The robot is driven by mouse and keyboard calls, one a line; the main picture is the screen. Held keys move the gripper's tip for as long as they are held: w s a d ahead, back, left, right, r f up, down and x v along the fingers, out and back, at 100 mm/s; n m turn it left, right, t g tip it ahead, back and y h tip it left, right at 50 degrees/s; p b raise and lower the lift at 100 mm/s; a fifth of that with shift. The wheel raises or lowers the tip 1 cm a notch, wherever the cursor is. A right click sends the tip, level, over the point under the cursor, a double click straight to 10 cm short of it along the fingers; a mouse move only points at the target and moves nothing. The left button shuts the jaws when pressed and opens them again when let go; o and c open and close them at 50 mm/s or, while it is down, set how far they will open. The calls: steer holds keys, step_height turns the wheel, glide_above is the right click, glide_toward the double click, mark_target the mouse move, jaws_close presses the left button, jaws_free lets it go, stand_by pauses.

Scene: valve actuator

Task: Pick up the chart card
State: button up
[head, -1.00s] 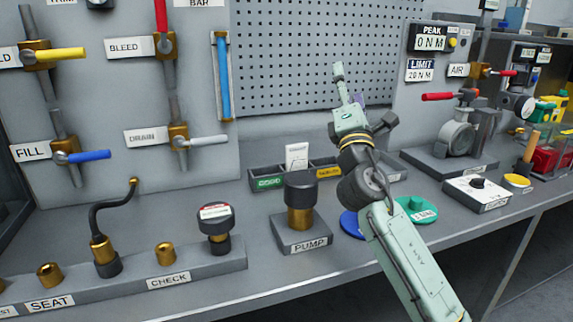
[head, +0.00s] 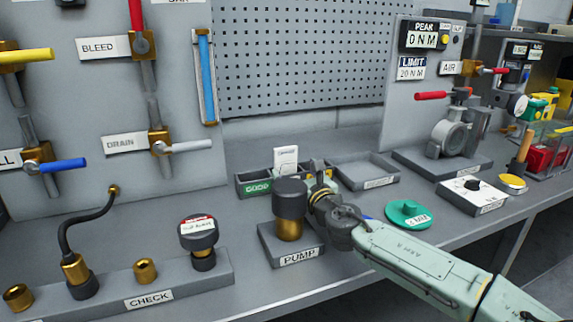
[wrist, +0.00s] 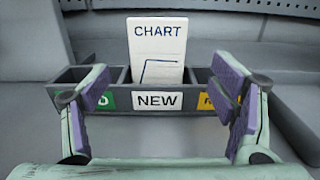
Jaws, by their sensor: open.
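The chart card (wrist: 157,48) is white with "CHART" printed on it. It stands upright in the middle compartment, marked "NEW", of a dark divided tray (wrist: 118,100). In the head view the card (head: 285,158) shows at the back of the bench, above the tray's green "GOOD" label. My gripper (wrist: 162,112) is open and empty. Its purple-padded fingers are spread to either side of the "NEW" label, with the card ahead between them and apart from them. In the head view my gripper (head: 318,172) is partly hidden by my wrist.
The pump (head: 289,205) stands close to the left of my wrist. An empty grey tray (head: 366,172) lies to the right of the card tray. A green disc (head: 409,213) lies to the right, near my forearm. A pegboard wall (head: 300,60) rises behind.

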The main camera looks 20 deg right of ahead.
mark_target(286, 163)
steer(key=w, duration=0.2)
steer(key=w+p, duration=0.1)
steer(key=w, duration=0.1)
steer(key=w+p, duration=0.1)
steer(key=w, duration=0.1)
steer(key=shift+w+a+f, duration=0.15)
steer(key=shift+w+a, duration=0.1)
steer(key=shift+w, duration=0.15)
steer(key=shift+c, duration=0.5)
steer(key=c, duration=1.2)
steer(key=shift+o, duration=0.2)
steer(key=shift+p, duration=0.3)
